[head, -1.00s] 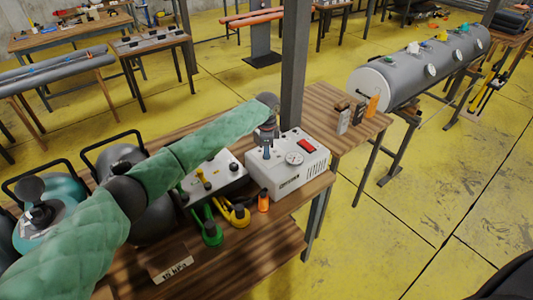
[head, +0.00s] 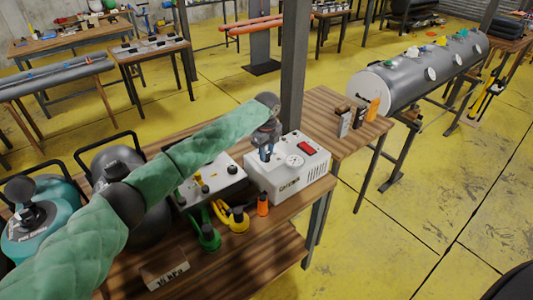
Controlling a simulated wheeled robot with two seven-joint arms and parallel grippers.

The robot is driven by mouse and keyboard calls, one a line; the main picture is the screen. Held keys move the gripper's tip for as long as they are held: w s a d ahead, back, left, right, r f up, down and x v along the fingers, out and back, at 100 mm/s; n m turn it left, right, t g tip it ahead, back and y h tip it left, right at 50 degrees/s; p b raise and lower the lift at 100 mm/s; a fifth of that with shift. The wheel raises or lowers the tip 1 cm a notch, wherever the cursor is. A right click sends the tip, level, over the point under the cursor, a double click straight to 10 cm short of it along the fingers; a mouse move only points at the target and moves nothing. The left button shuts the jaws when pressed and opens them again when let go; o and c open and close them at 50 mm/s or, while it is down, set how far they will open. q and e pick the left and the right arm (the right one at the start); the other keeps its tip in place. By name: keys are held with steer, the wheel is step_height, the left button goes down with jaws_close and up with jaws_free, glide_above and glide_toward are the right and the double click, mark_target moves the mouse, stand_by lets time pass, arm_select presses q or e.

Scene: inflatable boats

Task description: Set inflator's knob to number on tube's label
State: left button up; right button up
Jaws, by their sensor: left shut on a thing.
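The inflator (head: 310,177) is a white box with a red switch and a round white dial on top, at the right end of the wooden bench. My left gripper (head: 267,156) points down onto its top, left of the dial. It is shut on what seems to be the inflator's knob, which the fingers mostly hide, as well as its setting. A large grey tube (head: 408,78) with coloured valves and white round patches lies on a stand at the right; no number is readable there. A small label plate (head: 166,276) on the near bench seems to read 15 kPa. My right gripper is not in view.
A grey post (head: 295,70) stands just behind the inflator. A second white box (head: 213,178), green and yellow hose fittings (head: 236,219) and an orange-bodied piece (head: 263,205) are close by. Dark and teal tanks (head: 45,225) stand at left. Yellow floor is free at right.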

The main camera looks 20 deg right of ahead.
arm_select(q)
steer(key=shift+w+r, duration=0.1)
steer(key=shift+r, duration=0.05)
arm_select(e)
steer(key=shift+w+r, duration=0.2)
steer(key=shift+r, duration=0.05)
arm_select(q)
steer(key=o, duration=1)
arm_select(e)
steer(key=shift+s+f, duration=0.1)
arm_select(q)
steer(key=shift+r, duration=0.2)
step_height(320, 180, up, 6)
steer(key=b, duration=0.2)
steer(key=shift+f+b, duration=0.25)
steer(key=shift+b, duration=0.05)
steer(key=shift+r, duration=0.9)
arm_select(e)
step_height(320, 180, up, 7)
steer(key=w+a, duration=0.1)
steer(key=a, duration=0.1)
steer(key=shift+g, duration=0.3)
